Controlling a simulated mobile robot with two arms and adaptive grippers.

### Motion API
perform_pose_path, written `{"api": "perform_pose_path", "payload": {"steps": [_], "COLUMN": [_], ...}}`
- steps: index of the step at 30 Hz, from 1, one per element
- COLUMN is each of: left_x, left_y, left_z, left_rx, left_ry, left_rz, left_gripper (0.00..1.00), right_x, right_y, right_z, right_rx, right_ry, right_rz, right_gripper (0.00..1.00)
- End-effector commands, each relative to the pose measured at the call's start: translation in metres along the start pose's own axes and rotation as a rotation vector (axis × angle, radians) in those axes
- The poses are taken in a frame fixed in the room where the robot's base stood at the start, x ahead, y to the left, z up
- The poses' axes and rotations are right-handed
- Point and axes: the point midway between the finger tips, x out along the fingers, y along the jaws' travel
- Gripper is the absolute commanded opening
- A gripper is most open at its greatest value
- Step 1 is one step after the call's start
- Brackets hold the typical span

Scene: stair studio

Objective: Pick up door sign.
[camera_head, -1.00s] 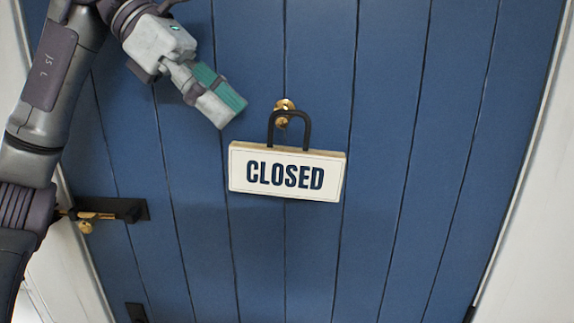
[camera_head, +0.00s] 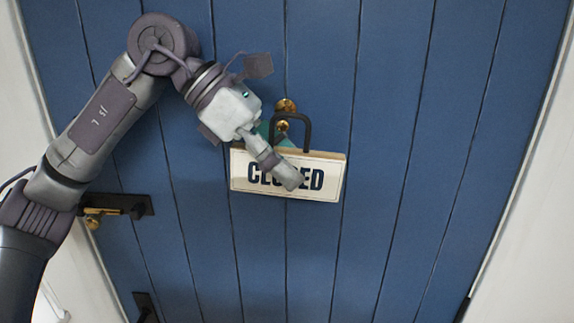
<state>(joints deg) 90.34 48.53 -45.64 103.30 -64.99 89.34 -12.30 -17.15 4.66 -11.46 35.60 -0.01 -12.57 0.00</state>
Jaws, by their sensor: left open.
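The door sign (camera_head: 322,168) is a cream board with dark "CLOSED" lettering. It hangs by a black loop handle (camera_head: 306,128) from a brass knob (camera_head: 286,106) on the blue door. My left gripper (camera_head: 283,170) is at the sign's top edge. One grey finger lies in front of the board and hides the middle letters. A bit of the teal finger pad shows behind, near the handle's left leg, and the rest of that finger is hidden by the sign. The gripper is open. My right gripper is not in view.
The blue plank door (camera_head: 400,180) fills the background. A dark latch plate with a brass handle (camera_head: 105,209) sits at left, near my left arm. White frame shows at both sides. The door face right of the sign is clear.

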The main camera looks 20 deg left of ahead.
Motion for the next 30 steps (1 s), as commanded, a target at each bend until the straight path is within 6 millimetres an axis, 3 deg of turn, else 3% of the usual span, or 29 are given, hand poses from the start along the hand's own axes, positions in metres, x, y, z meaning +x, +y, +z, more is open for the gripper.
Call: {"api": "perform_pose_path", "payload": {"steps": [2,12,23,29,30], "left_x": [0.000,0.000,-0.001,-0.011,-0.009], "left_y": [0.000,0.000,0.000,-0.001,-0.008], "left_z": [0.000,0.000,0.002,0.012,0.010], "left_rx": [0.000,0.001,0.001,0.005,0.006], "left_ry": [0.000,0.000,-0.002,-0.004,-0.001], "left_rz": [0.000,0.000,0.000,0.001,0.000], "left_gripper": [0.54,0.00,0.00,0.00,0.00], "right_x": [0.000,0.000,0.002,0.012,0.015], "right_y": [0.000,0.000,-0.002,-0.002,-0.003], "right_z": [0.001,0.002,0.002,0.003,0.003], "right_rx": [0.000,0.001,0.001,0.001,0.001], "right_ry": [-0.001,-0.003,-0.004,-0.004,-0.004], "right_rz": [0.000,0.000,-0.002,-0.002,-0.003], "right_gripper": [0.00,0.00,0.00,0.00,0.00]}}
